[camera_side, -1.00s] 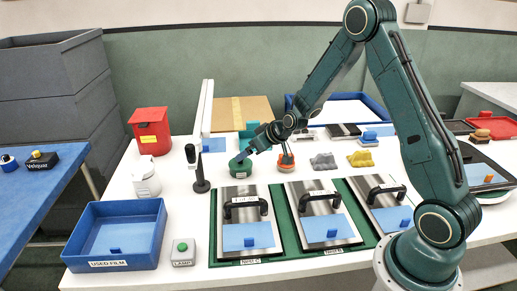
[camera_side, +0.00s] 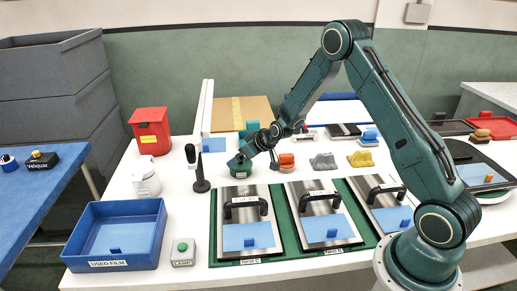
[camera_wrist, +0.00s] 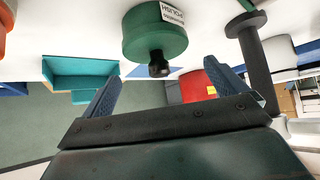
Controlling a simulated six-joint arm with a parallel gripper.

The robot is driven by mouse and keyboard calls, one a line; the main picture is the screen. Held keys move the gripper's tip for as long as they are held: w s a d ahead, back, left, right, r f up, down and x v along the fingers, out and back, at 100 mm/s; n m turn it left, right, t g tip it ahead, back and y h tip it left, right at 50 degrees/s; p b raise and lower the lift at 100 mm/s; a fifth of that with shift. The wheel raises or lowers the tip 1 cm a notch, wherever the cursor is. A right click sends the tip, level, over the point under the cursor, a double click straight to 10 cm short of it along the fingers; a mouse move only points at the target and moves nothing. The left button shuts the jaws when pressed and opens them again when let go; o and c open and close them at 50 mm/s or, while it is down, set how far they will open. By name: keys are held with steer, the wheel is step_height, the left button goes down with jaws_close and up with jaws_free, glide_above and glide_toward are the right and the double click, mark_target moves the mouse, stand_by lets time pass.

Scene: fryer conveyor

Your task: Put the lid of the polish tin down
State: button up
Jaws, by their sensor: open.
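The green polish tin (camera_side: 238,171) stands on the white table, left of the orange item. In the wrist view the round green tin (camera_wrist: 153,36) bears a white label and shows upside down. A black knob (camera_wrist: 158,66) stands out from its lid face. The lid appears to be on the tin; I cannot make out a seam. My gripper (camera_side: 243,158) is close at the tin. In the wrist view my gripper (camera_wrist: 162,73) is open, with its blue fingers apart on either side of the knob and nothing visibly clamped.
A black post (camera_side: 201,177) stands left of the tin. The orange item (camera_side: 287,161) sits to its right, a teal holder (camera_side: 251,127) behind. Plates with black handles (camera_side: 246,207) lie in front. A red bin (camera_side: 151,130) and blue film tray (camera_side: 117,208) are further left.

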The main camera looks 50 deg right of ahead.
steer(key=shift+x, duration=1.55)
steer(key=shift+c, duration=0.5)
steer(key=c, duration=1)
steer(key=shift+r, duration=0.15)
step_height(320, 180, up, 20)
